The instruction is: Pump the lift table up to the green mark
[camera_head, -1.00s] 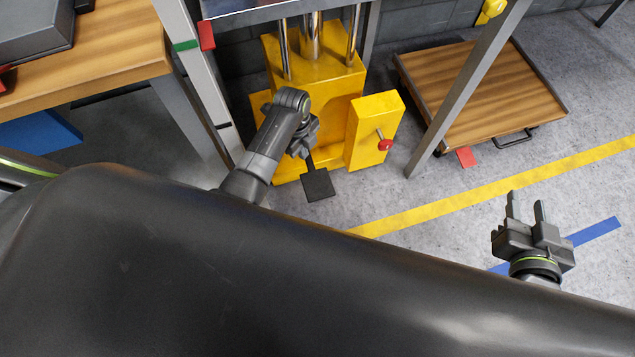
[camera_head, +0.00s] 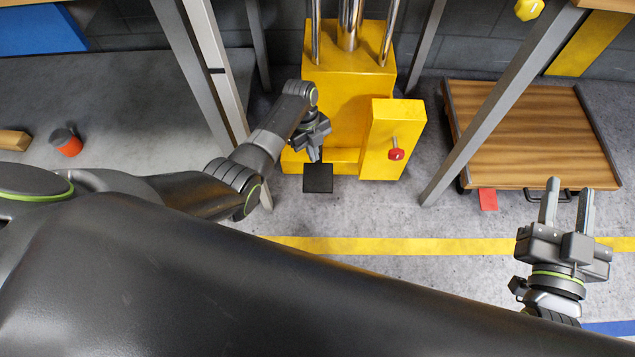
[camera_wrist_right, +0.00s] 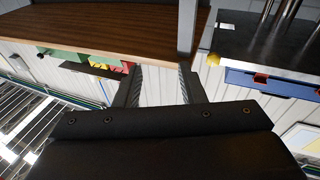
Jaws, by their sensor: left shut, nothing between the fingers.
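The lift table's yellow base (camera_head: 345,95) stands at the centre of the head view with upright chrome rods. Its top, the green mark and the red pointer are out of view. A black foot pedal (camera_head: 318,180) sticks out low at the front. A yellow box with a red-knobbed lever (camera_head: 396,153) stands to its right. A pale upright strip (camera_head: 208,45) is at the left. My left gripper (camera_head: 316,154) is shut and empty, pointing down just above the pedal; contact cannot be told. My right gripper (camera_head: 567,205) is open and empty, over the floor at right.
A low wooden-topped cart (camera_head: 540,135) stands at the right, behind a slanting grey leg (camera_head: 490,105). An orange cup-like object (camera_head: 66,142) and a wooden block (camera_head: 14,141) lie at the left. A yellow floor line (camera_head: 400,246) crosses clear floor at the front.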

